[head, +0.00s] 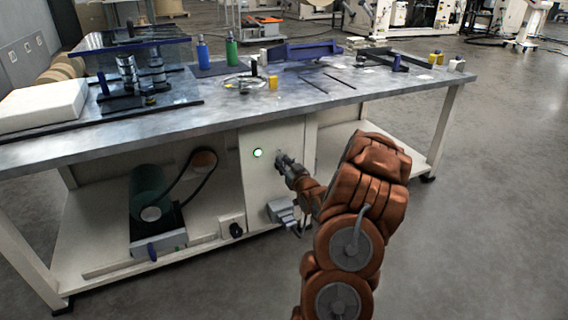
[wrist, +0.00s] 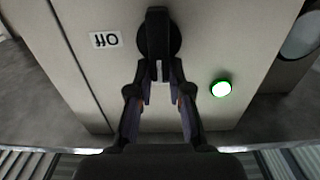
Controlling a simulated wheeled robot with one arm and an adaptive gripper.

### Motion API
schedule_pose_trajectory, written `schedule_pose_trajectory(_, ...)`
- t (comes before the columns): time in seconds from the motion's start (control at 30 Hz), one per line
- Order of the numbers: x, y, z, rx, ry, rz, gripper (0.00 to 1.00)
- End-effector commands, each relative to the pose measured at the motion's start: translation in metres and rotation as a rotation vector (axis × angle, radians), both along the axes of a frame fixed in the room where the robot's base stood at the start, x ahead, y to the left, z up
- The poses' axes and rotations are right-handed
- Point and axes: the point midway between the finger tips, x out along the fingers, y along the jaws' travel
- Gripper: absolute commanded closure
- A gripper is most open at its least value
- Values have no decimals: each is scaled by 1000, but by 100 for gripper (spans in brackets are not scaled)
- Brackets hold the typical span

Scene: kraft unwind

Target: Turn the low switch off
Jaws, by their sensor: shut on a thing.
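The low switch (wrist: 156,30) is a black rotary knob with a bar handle on the pale cabinet panel under the bench. In the wrist view its bar runs up and down the picture. A white label (wrist: 104,39) beside it reads "Off", upside down in this view. My gripper (wrist: 160,78) has its fingertips closed on the near end of the bar. In the head view my gripper (head: 281,160) reaches the panel and hides most of the switch. A green lamp (head: 257,153) on the panel is lit; it also glows in the wrist view (wrist: 221,89).
The metal bench top (head: 300,100) spreads above the panel, with bottles, a white block (head: 42,105) and tools on it. A green cylindrical motor (head: 150,192) and a cable stand on the lower shelf. The floor to the right is clear.

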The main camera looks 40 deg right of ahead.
Motion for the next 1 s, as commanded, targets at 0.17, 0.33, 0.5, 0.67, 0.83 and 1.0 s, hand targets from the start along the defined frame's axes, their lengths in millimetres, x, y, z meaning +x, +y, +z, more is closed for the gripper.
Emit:
schedule_pose_trajectory(0.17, 1, -1, 2, 9, -5, -1, 100)
schedule_pose_trajectory(0.33, 0, -2, 4, 53, -20, -1, 100)
schedule_pose_trajectory(0.5, 0, -4, 7, 138, -49, 1, 100)
schedule_pose_trajectory(0.67, -1, -6, 6, 246, -84, 1, 100)
schedule_pose_trajectory(0.83, -2, -10, 6, 369, -127, 2, 100)
schedule_pose_trajectory(1.0, -3, -14, 5, 502, -178, 2, 100)
